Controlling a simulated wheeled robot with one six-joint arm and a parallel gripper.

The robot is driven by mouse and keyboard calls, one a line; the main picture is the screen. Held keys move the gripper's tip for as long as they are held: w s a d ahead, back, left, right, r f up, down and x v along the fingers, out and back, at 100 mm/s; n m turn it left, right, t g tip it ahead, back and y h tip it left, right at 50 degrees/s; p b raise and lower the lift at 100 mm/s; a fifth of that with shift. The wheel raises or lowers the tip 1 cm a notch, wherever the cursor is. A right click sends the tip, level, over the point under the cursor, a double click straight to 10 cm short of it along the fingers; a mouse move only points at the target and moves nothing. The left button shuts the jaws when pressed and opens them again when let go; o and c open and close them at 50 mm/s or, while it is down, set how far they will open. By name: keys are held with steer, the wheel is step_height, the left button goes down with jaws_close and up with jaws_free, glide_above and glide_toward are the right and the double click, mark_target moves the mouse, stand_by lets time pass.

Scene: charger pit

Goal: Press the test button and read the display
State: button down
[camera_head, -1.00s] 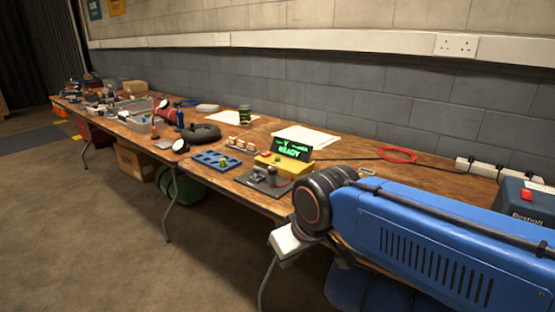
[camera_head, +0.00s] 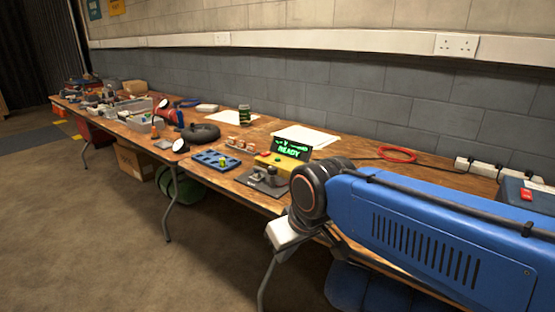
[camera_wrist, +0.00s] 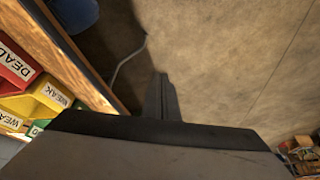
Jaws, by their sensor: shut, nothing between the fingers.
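The yellow tester (camera_head: 277,165) stands on the bench in the head view, with a black tilted display (camera_head: 292,148) showing green text that reads READY, plus smaller blurred text above. A small red spot (camera_head: 264,154) on its top left may be the button. A grey fixture (camera_head: 266,180) sits in front of it. In the wrist view my gripper (camera_wrist: 164,85) shows as dark fingers together, empty, over the floor beyond the bench edge. Neither tester nor display is in the wrist view. My blue arm covers the bench to the right of the tester.
In the wrist view a red bin labelled DEAD (camera_wrist: 13,68) and a yellow bin labelled WEAK (camera_wrist: 47,92) sit left of my gripper, near the bench edge (camera_wrist: 80,60). In the head view a blue tray (camera_head: 214,161) lies left of the tester, and white paper (camera_head: 304,136) behind.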

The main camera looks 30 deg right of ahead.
steer(key=w+d+r+m+y, duration=0.1)
steer(key=w+r, duration=0.5)
steer(key=w, duration=0.3)
step_height(320, 180, up, 10)
steer(key=m+t+y, duration=0.3)
glide_above(278, 159)
steer(key=shift+s+d+r, duration=0.15)
steer(key=shift+s+d, duration=0.1)
steer(key=shift+d, duration=0.15)
steer(key=shift+f, duration=4.4)
steer(key=shift+f, duration=0.2)
steer(key=shift+f, duration=0.25)
